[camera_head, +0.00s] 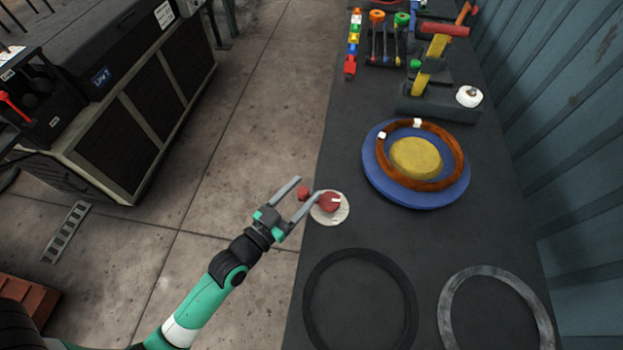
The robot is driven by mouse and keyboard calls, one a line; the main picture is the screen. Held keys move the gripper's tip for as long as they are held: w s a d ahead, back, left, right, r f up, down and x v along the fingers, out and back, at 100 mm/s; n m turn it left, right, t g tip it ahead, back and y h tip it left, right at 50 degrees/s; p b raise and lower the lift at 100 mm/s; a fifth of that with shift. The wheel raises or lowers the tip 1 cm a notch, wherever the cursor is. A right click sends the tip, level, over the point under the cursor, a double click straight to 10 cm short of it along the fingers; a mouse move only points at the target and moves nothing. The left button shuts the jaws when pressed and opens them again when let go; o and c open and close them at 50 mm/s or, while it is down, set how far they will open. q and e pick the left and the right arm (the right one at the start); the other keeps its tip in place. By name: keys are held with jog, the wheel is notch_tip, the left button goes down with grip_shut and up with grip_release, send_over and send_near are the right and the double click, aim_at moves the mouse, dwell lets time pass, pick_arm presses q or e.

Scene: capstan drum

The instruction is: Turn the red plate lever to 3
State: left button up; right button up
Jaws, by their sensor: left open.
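The red plate lever (329,203) sits on a small round whitish dial plate (343,216) at the left edge of the dark table. A white mark shows on the right side of its red hub. A small red end piece (303,193) of it shows left of the hub. My left gripper (307,188) is open, its two fingers apart with the red end piece appearing between them. One finger overlaps the dial's left edge, and I cannot tell whether it touches the lever. The dial's numbers are too small to read. My right gripper is not in view.
A blue disc (372,178) with a brown ring and yellow centre lies up and right of the dial. A black ring (309,300) and a grey ring (447,310) lie at the front. Colourful tools stand at the back. A corrugated wall (580,190) borders the table's right side.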

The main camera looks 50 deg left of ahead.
pick_arm(q)
jog(key=w, duration=0.3)
jog(key=shift+w+a, duration=0.25)
grip_shut()
dwell(1.2)
